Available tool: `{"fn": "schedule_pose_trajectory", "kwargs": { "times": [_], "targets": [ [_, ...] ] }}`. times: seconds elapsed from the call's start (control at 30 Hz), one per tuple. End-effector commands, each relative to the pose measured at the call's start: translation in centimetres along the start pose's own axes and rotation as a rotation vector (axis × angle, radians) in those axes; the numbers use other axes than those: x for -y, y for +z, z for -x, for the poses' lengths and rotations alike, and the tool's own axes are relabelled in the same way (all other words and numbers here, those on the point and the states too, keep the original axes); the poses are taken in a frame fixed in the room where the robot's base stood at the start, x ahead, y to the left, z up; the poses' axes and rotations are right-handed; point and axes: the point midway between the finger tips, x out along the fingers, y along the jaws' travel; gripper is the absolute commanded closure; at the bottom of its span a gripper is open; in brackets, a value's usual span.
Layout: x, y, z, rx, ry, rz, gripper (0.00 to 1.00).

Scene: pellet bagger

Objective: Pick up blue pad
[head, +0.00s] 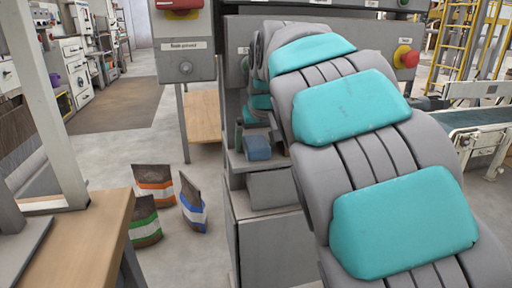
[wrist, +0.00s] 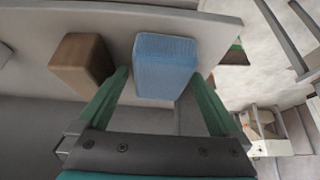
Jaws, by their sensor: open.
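The blue pad (head: 257,147) is a small textured blue block on a grey shelf of the machine. In the wrist view the blue pad (wrist: 166,62) sits at upper middle, its near end between the green fingertips. My gripper (wrist: 159,78) is open with nothing held. A gap shows between the left finger and the pad; the right fingertip is close to the pad's right edge, and I cannot tell whether it touches. In the head view my arm hides most of the gripper; one green finger shows just left of the pad.
A brown block (wrist: 82,58) stands beside the left finger on the same grey shelf (wrist: 225,32). The grey machine with a red button (head: 406,57) is behind my arm. Several bags (head: 154,184) stand on the floor left of it. A wooden table (head: 82,238) is at lower left.

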Motion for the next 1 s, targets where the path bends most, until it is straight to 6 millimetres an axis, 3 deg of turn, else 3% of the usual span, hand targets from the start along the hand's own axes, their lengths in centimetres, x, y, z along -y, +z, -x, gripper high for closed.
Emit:
{"fn": "schedule_pose_trajectory", "kwargs": {
  "times": [0.13, 0.83, 1.0],
  "targets": [
    [0.02, -0.02, 0.05, -0.001, 0.0, 0.0, 0.0],
    [0.02, -0.02, 0.06, 0.0, 0.0, 0.0, 0.79],
    [0.03, -0.02, 0.07, 0.0, 0.0, 0.0, 0.79]
  ]
}}
